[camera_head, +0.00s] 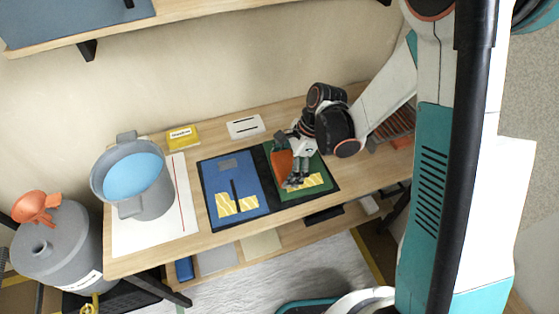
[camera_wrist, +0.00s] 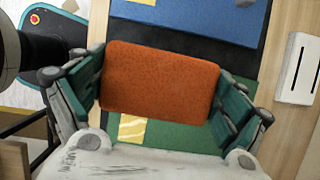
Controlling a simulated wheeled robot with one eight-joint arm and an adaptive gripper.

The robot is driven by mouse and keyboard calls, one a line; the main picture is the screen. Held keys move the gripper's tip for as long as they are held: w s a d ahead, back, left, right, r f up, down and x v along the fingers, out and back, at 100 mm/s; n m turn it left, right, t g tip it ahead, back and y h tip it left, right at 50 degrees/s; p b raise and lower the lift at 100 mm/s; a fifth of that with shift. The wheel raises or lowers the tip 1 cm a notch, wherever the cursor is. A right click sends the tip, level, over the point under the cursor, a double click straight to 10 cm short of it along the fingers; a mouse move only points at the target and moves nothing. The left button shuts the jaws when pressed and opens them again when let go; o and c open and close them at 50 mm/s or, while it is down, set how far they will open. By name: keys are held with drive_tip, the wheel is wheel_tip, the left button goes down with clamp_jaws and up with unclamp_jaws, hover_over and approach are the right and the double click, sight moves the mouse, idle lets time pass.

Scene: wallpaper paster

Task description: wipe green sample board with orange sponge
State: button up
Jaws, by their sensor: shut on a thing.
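The orange sponge (camera_wrist: 160,80) is held between the two fingers of my gripper (camera_wrist: 160,85), which is shut on it. In the head view the sponge (camera_head: 282,162) is tilted over the green sample board (camera_head: 315,166). My gripper (camera_head: 297,168) is above that board. The green board carries a yellow patterned patch (camera_head: 313,181) near its front edge. In the wrist view the sponge hides much of the green board (camera_wrist: 175,135). I cannot tell whether the sponge touches the board.
A blue sample board (camera_head: 247,184) with yellow patches lies left of the green one. A grey bucket of blue liquid (camera_head: 150,200) stands on a white sheet (camera_head: 183,215). A yellow box (camera_head: 183,136) and a white switch plate (camera_head: 245,126) lie at the back.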

drive_tip(key=shift+f, duration=0.1)
idle(0.3)
drive_tip(key=shift+f+b, duration=1.2)
drive_tip(key=shift+b, duration=0.15)
drive_tip(key=shift+w, duration=0.1)
